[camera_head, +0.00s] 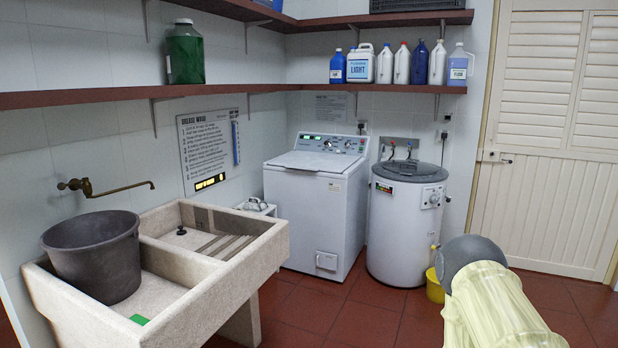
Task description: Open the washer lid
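A white top-loading washer (310,210) stands against the back wall, with a control panel along its rear edge. Its lid (317,162) lies flat and closed on top. To its right stands a round white machine (400,235) with a dark grey top cover (410,170) and a dial on its front; the cover looks closed. Part of my arm shows pale yellow with a grey joint at the lower right, in front of and to the right of both machines. My gripper is not in view.
A stone washboard sink (215,285) with a dark bucket (95,255) fills the left front. A yellow bucket (434,287) stands beside the round machine. Shelves (375,87) with bottles hang above the machines. A louvred door (545,180) is at right. Red tiled floor (335,318) is open in front.

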